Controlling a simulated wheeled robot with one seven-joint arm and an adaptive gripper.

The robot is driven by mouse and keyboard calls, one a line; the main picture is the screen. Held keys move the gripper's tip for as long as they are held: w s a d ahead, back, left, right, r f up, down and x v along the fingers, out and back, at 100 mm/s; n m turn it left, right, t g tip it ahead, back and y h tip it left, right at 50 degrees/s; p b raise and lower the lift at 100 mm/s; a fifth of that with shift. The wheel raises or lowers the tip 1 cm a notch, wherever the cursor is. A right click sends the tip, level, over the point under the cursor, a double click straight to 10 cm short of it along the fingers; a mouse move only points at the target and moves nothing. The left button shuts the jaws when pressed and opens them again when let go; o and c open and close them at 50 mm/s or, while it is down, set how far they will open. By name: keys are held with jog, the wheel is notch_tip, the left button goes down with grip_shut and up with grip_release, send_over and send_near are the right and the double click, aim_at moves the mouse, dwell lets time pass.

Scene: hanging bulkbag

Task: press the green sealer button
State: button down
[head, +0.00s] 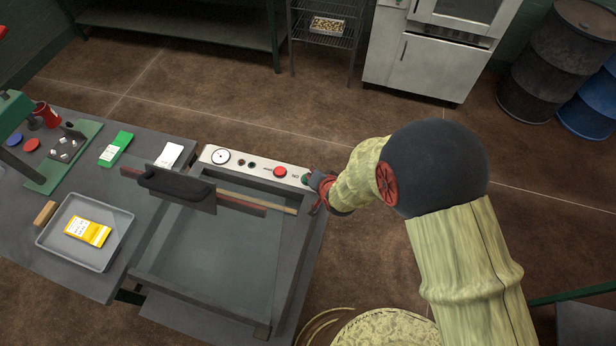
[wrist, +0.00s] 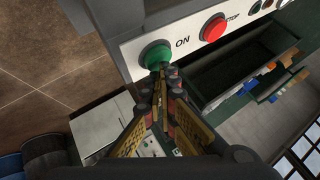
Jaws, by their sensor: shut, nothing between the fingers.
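The green button (wrist: 155,54), marked ON, sits on the white sealer panel (wrist: 190,24) in the wrist view. In the head view the green button (head: 305,179) shows only partly beside my gripper at the panel's right end. My gripper (wrist: 160,72) is shut and empty, its fingertips at the lower edge of the green button. I cannot tell whether they touch it. In the head view my gripper (head: 318,187) reaches the panel from the right. The red button (wrist: 214,27), marked STOP, is to the right of the green one in the wrist view.
The sealer's frame (head: 299,265) and its dark handle bar (head: 176,184) lie left of my gripper. A grey tray (head: 115,252) with a yellow packet (head: 88,232) sits on the bench. A green packet (head: 116,149) lies behind. The floor behind the panel is clear.

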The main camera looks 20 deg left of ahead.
jog(key=shift+r+p, duration=1.75)
jog(key=shift+r, duration=1.3)
